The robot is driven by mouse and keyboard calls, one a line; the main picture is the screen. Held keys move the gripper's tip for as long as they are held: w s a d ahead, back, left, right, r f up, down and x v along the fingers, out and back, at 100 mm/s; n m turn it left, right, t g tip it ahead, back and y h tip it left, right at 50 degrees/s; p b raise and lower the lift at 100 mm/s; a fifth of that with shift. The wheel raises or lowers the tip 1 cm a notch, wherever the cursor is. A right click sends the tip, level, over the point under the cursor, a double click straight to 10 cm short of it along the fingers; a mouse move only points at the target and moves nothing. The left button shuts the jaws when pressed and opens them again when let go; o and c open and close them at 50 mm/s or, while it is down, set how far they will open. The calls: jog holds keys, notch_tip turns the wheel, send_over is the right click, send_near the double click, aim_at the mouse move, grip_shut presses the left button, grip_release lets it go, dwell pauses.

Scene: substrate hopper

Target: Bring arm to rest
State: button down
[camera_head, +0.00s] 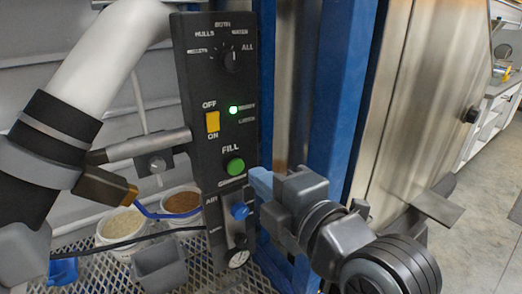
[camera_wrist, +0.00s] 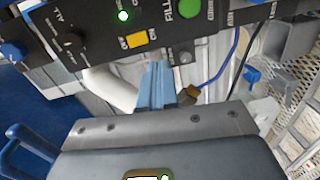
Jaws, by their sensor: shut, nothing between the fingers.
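My gripper (camera_head: 260,182) shows in the head view with light blue fingers in front of the lower right edge of the black control panel (camera_head: 217,90). The fingers are close to the green FILL button (camera_head: 235,167); I cannot tell whether they touch the panel. My dark grey arm reaches in from the lower right. In the wrist view the gripper fingers (camera_wrist: 155,84) are together and empty, just below the panel's yellow switch (camera_wrist: 137,40) and green button (camera_wrist: 190,9).
A blue upright (camera_head: 340,95) and a steel cabinet (camera_head: 405,90) stand right of the panel. Left are a white pipe (camera_head: 110,50), tubs of granules (camera_head: 182,203) and a grey scoop-like container (camera_head: 160,265) on metal mesh. Open floor (camera_head: 470,220) lies far right.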

jog(key=s+d+f+m+t+h, duration=0.1)
jog(key=s+d+f+m+h, duration=0.2)
jog(key=s+d+f+m, duration=0.45)
jog(key=s+d+f+m+t+h, duration=0.1)
jog(key=s+d+f+m+h, duration=0.3)
jog(key=s+f+m, duration=0.6)
jog(key=s+d+m, duration=0.2)
jog(key=s+d, duration=0.1)
jog(key=s, duration=0.4)
jog(key=s+d+r+m+g+h, duration=0.1)
jog(key=s+d+m, duration=0.1)
jog(key=s, duration=0.4)
jog(key=s+d+r+m+h, duration=0.1)
jog(key=s+d+m, duration=0.1)
jog(key=s+d, duration=0.2)
jog(key=v, duration=0.3)
jog(key=shift+s+d, duration=0.35)
jog(key=shift+d, duration=0.05)
jog(key=shift+f+m, duration=0.1)
jog(key=shift+m, duration=0.15)
